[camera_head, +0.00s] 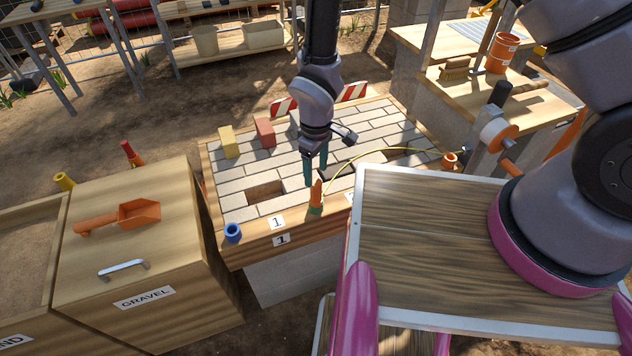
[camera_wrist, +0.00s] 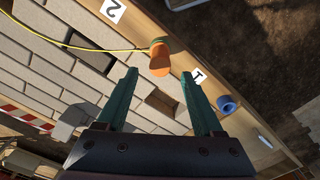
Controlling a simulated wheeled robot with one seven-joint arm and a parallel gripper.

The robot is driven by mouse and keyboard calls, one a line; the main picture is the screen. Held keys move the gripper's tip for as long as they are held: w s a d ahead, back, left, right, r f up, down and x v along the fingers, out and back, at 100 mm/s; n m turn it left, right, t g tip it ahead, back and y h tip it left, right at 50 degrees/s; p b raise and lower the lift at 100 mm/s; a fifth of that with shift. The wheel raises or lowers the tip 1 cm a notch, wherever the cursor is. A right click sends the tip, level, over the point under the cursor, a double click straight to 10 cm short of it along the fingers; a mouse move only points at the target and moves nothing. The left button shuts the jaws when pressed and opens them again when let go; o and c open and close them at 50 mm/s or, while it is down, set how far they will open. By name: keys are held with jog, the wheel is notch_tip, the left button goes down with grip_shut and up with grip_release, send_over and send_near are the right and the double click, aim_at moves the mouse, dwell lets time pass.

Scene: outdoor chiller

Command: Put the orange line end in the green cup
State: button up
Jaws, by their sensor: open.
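The orange line end (camera_head: 317,193) stands roughly upright at the green cup (camera_head: 315,209) on the front wooden rim of the brick table. Its lower end appears to be inside the cup. In the wrist view the orange end (camera_wrist: 159,60) hides most or all of the cup. The thin yellow line (camera_head: 375,150) curves from the orange end across the bricks to the reel (camera_head: 497,133) at the right. My gripper (camera_head: 316,178) has teal fingers and is open and empty, just behind the orange end. In the wrist view the fingertips (camera_wrist: 160,77) are apart, with the orange end beyond them.
A blue cup (camera_head: 233,232) sits on the rim to the left, near the label 1 (camera_head: 277,222). Yellow (camera_head: 228,142) and red (camera_head: 265,132) bricks stand at the back left. The brick surface has open slots (camera_head: 265,190). A gravel box with an orange scoop (camera_head: 138,212) stands left.

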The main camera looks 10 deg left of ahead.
jog(key=w+d+r+m+t+y, duration=0.1)
jog(key=w+d+r+m, duration=0.3)
jog(key=r, duration=0.7)
jog(key=w+d+r+m+t, duration=0.1)
jog(key=w+d+r, duration=0.4)
jog(key=r, duration=0.5)
jog(key=w+d+r+m+t+y, duration=0.1)
jog(key=w+d+r+m, duration=0.2)
jog(key=d+r, duration=0.55)
jog(key=s+d+r+m+t, duration=0.2)
jog(key=s+d+r+m, duration=0.2)
jog(key=d+r, duration=0.4)
jog(key=s+d+r+m+t, duration=0.2)
jog(key=s+d+r+m, duration=0.3)
jog(key=r, duration=0.7)
jog(key=s+d, duration=0.2)
jog(key=d, duration=0.1)
jog(key=shift+d+r, duration=0.25)
jog(key=shift+r, duration=0.05)
